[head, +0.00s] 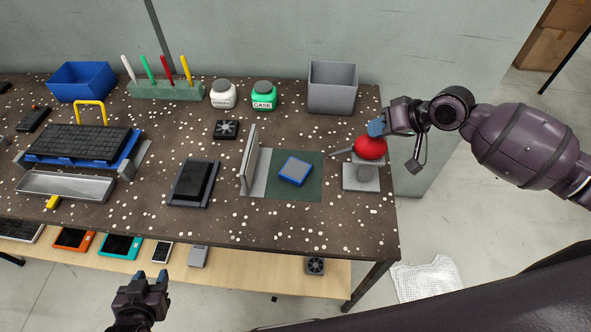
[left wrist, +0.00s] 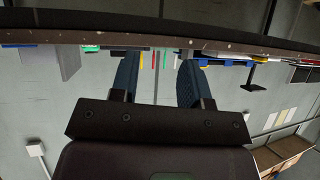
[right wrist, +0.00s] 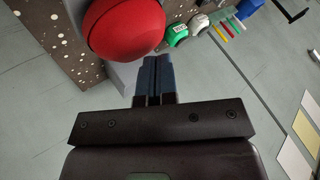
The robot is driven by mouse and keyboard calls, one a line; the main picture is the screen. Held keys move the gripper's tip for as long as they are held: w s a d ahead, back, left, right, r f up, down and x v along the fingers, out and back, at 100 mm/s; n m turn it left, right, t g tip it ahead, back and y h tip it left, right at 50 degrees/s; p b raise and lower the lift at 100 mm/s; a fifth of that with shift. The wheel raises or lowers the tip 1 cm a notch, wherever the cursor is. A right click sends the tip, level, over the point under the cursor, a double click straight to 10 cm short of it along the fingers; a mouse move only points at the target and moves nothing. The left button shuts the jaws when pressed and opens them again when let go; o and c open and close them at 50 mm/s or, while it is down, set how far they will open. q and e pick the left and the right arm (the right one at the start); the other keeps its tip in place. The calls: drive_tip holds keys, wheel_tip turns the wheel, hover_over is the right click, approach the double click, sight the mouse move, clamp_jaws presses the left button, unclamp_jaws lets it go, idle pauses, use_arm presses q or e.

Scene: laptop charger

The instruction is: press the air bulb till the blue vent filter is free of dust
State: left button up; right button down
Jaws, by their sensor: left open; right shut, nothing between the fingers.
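My right gripper (head: 376,128) is shut and empty at the bulb's upper right. In the right wrist view its closed fingers (right wrist: 153,75) are just beside the red bulb (right wrist: 122,28); contact cannot be told. My left gripper (head: 150,279) is open and empty, in front of the table, also seen in the left wrist view (left wrist: 155,75).
An upright grey panel (head: 249,160) stands left of the mat. A grey bin (head: 332,88), jars (head: 264,96), a tool rack (head: 165,90) and a blue bin (head: 82,82) line the back. A black device (head: 193,182) lies front centre. A lower shelf (head: 285,272) holds several devices.

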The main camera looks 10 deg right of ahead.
wheel_tip(320, 180, up, 4)
drive_tip(key=p, duration=0.4)
drive_tip(key=shift+r, duration=0.25)
drive_tip(key=shift+r+p, duration=0.6)
drive_tip(key=shift+p, duration=0.35)
drive_tip(key=shift+r, duration=0.2)
use_arm(q)
drive_tip(key=shift+g, duration=0.3)
drive_tip(key=r, duration=0.1)
drive_tip(key=s+r, duration=0.1)
drive_tip(key=r, duration=0.1)
drive_tip(key=shift+s+a+r, duration=0.15)
drive_tip(key=shift+s+r, duration=0.25)
drive_tip(key=shift+w+r, duration=0.1)
drive_tip(key=shift+r, duration=0.05)
